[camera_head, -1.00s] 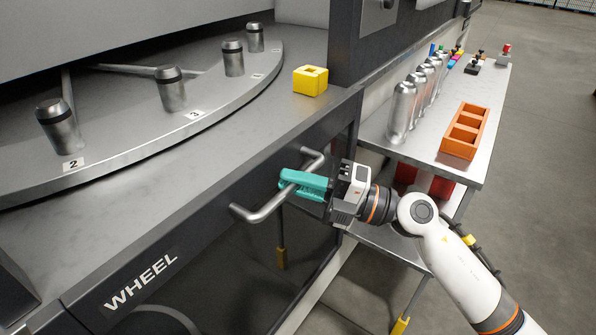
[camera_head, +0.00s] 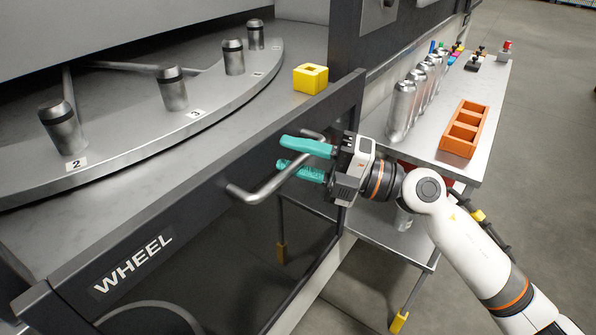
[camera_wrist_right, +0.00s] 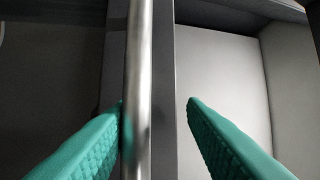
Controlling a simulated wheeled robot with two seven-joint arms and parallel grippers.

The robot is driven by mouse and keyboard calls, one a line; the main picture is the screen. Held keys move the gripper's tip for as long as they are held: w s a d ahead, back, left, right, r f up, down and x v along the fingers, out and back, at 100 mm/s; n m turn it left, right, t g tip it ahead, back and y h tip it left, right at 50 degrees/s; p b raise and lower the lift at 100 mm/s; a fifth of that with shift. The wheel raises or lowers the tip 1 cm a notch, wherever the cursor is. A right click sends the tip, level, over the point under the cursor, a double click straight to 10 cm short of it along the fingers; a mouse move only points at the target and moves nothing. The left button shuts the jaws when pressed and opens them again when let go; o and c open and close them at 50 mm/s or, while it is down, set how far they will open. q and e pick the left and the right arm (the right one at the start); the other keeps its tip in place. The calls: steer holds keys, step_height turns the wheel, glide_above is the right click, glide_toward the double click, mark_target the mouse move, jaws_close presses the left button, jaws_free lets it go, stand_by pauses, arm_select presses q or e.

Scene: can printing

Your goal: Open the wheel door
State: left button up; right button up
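The wheel door (camera_head: 190,235) is the dark panel with the white WHEEL label, low on the machine. My left gripper is not in view.
A yellow block (camera_head: 310,79) sits on the counter above the door. To the right, a side table (camera_head: 425,165) carries silver cans (camera_head: 402,108) and an orange tray (camera_head: 465,130). Open floor (camera_head: 545,150) lies further right.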

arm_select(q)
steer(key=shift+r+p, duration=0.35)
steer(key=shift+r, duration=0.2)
arm_select(e)
step_height(320, 180, up, 5)
steer(key=shift+r, duration=0.1)
